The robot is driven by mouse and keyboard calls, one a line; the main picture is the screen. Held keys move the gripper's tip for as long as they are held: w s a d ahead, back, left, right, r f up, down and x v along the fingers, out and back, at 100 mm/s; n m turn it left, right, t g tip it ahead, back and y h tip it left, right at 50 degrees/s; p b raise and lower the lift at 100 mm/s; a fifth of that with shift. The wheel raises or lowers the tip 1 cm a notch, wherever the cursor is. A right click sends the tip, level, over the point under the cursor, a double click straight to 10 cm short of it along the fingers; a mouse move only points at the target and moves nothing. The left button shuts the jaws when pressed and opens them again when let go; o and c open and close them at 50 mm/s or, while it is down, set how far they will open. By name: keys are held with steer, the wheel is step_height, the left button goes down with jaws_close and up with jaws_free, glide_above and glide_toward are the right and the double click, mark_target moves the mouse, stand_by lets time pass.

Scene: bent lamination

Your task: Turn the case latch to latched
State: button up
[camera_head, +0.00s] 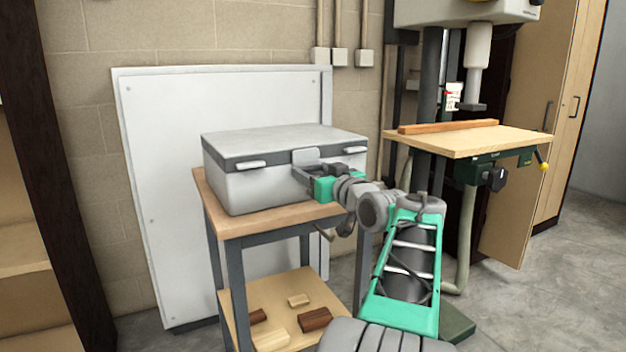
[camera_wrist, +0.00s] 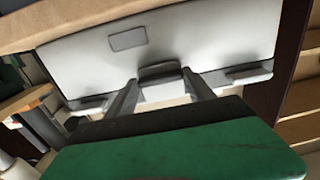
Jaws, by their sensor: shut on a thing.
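A light grey case (camera_head: 262,185) with a darker grey lid rim stands closed on a small wood-topped table. The case latch (camera_head: 304,156) is a grey plate at the middle of its front, at the lid seam. My gripper (camera_head: 310,177) is at the front of the case, just below the plate. In the wrist view, the picture is turned over, and my gripper (camera_wrist: 160,92) has one finger on each side of the latch (camera_wrist: 160,88), shut on it. The fingers partly hide the latch, and I cannot tell its exact angle.
Two side catches, left (camera_head: 250,164) and right (camera_head: 354,150), flank the latch. The table (camera_head: 262,222) has a lower shelf (camera_head: 285,306) with several wood blocks. A white panel (camera_head: 150,200) leans behind. A drill press table (camera_head: 470,140) stands to the right.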

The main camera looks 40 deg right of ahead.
stand_by(0.4)
steer(key=o, duration=1.4)
steer(key=shift+s, duration=0.1)
steer(key=p+v, duration=0.1)
steer(key=v, duration=0.6)
steer(key=shift+s, duration=0.3)
